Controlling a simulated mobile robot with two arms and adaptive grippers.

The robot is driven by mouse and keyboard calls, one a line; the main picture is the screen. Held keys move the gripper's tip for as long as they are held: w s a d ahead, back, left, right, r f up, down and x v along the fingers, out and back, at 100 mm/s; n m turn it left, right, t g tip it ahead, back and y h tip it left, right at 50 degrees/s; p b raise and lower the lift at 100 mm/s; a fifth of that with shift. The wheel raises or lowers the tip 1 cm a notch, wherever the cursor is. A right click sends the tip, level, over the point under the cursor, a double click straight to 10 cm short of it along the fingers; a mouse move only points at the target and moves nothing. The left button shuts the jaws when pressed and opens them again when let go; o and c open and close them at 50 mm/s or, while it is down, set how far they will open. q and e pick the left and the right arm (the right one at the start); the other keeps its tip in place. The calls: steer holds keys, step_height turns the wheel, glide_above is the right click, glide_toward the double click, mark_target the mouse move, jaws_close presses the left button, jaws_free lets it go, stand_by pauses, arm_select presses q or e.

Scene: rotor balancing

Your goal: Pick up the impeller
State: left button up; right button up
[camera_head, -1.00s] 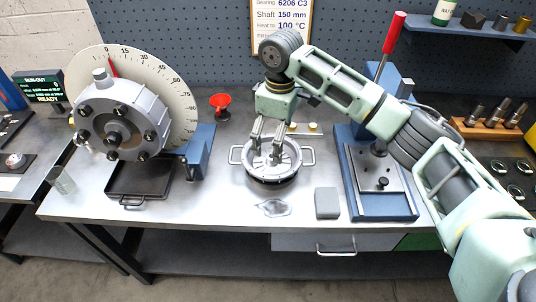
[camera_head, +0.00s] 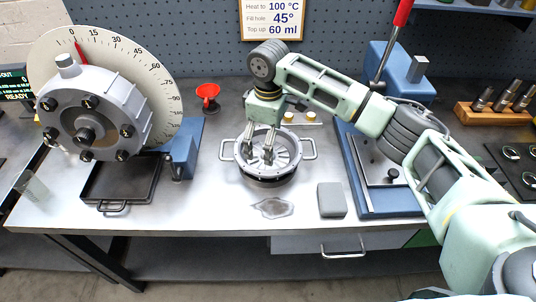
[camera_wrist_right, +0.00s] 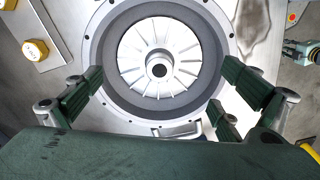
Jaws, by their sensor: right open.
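The impeller (camera_head: 284,151) is a pale, finned disc with a hub and a dark centre hole. It lies flat inside a round metal basin (camera_head: 309,148) with two side handles. In the right wrist view the impeller (camera_wrist_right: 140,45) sits within the basin's dark inner ring (camera_wrist_right: 105,52). My right gripper (camera_head: 261,155) points down over the basin, its fingers partly hiding the impeller. In the wrist view the right gripper (camera_wrist_right: 163,68) is open, with fingers spread to either side and nothing between them. Contact with the impeller is not visible. My left gripper is not in view.
A rotor housing (camera_head: 95,118) with a dial stands left, above a black tray (camera_head: 122,183). A grey block (camera_head: 331,199) and a clear puddle-like patch (camera_head: 271,207) lie in front. A blue lever press (camera_head: 390,205) stands right.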

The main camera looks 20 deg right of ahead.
mark_target(281, 155)
steer(key=shift+f+p, duration=0.3)
steer(key=shift+f, duration=1.85)
steer(key=shift+c, duration=0.6)
